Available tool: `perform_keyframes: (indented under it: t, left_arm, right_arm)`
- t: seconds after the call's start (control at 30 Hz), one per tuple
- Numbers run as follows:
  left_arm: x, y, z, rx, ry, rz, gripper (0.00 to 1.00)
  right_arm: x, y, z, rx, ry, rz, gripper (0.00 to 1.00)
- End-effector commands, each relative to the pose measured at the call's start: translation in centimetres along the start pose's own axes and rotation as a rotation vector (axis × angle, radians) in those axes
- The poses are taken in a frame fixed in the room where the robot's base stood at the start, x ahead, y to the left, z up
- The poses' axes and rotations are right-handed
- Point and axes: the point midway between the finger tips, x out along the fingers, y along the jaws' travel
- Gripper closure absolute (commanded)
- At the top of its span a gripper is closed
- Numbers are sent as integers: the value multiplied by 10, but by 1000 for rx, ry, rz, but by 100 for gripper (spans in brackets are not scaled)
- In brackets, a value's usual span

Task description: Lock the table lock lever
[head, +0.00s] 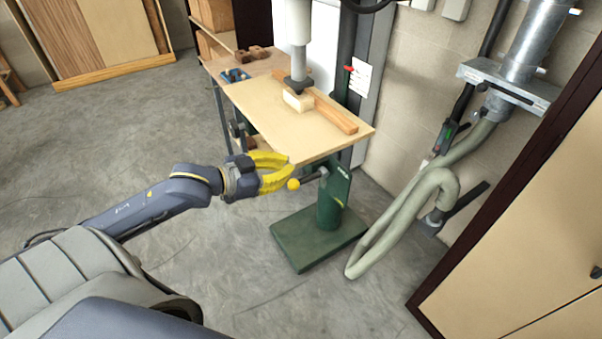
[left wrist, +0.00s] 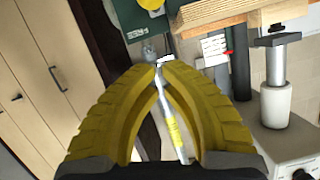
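The lock lever is a dark rod (head: 311,176) with a yellow ball knob (head: 293,184), mounted on the green column below the drill press table (head: 262,108). The rod points left and slightly down. My left gripper (head: 290,166) has yellow fingers and is beside the knob, apparently not gripping it. In the left wrist view its fingertips (left wrist: 158,67) come together with nothing seen between them. The yellow knob (left wrist: 151,4) shows there at the top edge, beyond the fingertips. My right gripper is not in view.
The green base (head: 300,243) stands on the floor. A pale hose (head: 395,222) hangs to the right. The floor left of the base is clear.

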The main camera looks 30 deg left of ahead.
Motion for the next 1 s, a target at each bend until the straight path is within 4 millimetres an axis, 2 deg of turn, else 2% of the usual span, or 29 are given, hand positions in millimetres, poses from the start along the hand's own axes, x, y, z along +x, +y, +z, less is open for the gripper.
perform_keyframes:
  t: [0.57, 0.8, 1.0]
  left_arm:
    - [61, 0, -2, 0, 3, 1, 100]
    - [67, 1, 24, -3, -2, 1, 100]
    - [69, 0, 36, 0, -1, 1, 100]
  right_arm:
    - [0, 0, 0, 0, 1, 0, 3]
    - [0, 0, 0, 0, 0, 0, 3]
    - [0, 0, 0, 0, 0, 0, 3]
